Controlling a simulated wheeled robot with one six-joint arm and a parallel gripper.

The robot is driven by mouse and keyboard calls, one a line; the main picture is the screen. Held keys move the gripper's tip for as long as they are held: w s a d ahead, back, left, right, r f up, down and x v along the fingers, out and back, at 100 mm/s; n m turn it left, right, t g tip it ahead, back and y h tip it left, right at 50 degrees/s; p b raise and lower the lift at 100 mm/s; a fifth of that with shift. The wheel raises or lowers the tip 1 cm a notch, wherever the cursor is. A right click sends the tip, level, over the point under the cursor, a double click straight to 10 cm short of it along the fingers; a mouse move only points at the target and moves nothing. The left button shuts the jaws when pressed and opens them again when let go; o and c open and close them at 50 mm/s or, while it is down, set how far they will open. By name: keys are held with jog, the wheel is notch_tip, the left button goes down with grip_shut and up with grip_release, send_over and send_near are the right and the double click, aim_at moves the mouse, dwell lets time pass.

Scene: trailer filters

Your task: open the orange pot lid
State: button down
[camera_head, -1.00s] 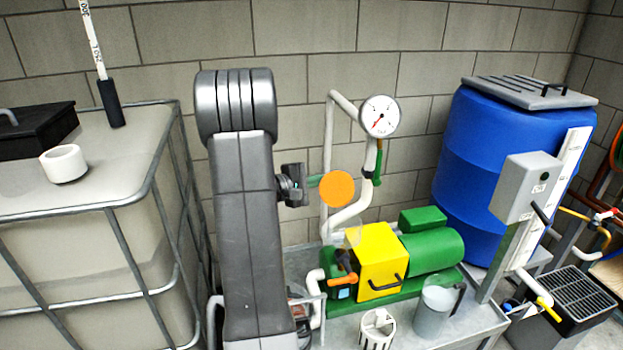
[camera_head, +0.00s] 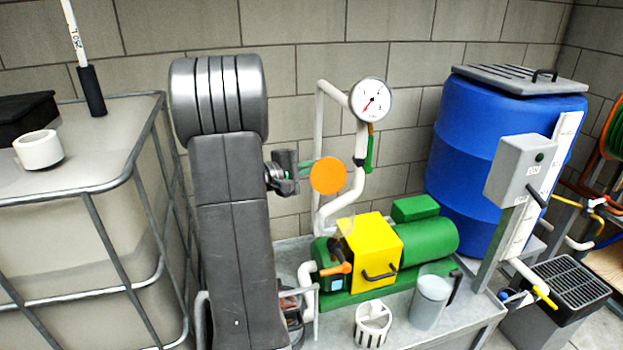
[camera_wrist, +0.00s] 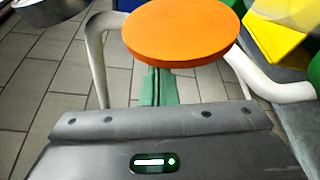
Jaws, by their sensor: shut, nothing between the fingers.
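The orange pot lid (camera_head: 328,175) is a flat round disc in mid-air in front of the white pipe, above the pump. It is large at the top of the wrist view (camera_wrist: 190,36). My gripper (camera_head: 306,171) reaches in from the left with green fingers, which look closed together in the wrist view (camera_wrist: 158,86). The finger ends meet the disc's edge in the picture, and the disc hides their tips. I cannot tell how the disc is borne. A faint see-through pot (camera_head: 346,224) shows beside the yellow box, with no orange lid on it.
Below are the yellow box (camera_head: 371,245), green motor (camera_head: 428,238), white basket (camera_head: 372,326) and clear jug (camera_head: 430,302). A gauge (camera_head: 370,99) and white pipe stand behind. A caged tank (camera_head: 100,165) is left, a blue barrel (camera_head: 475,150) right.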

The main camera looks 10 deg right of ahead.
jog(key=m+b, duration=0.1)
jog(key=b, duration=0.2)
jog(key=shift+s+r, duration=0.3)
jog(key=shift+r, duration=0.1)
jog(key=f+v, duration=0.1)
jog(key=v, duration=1.2)
jog(key=shift+s+a+r, duration=0.25)
jog(key=shift+a+r, duration=0.05)
jog(key=shift+a, duration=0.1)
jog(key=r+x, duration=0.1)
jog(key=x, duration=1)
jog(key=shift+f, duration=0.35)
jog(key=shift+d, duration=0.1)
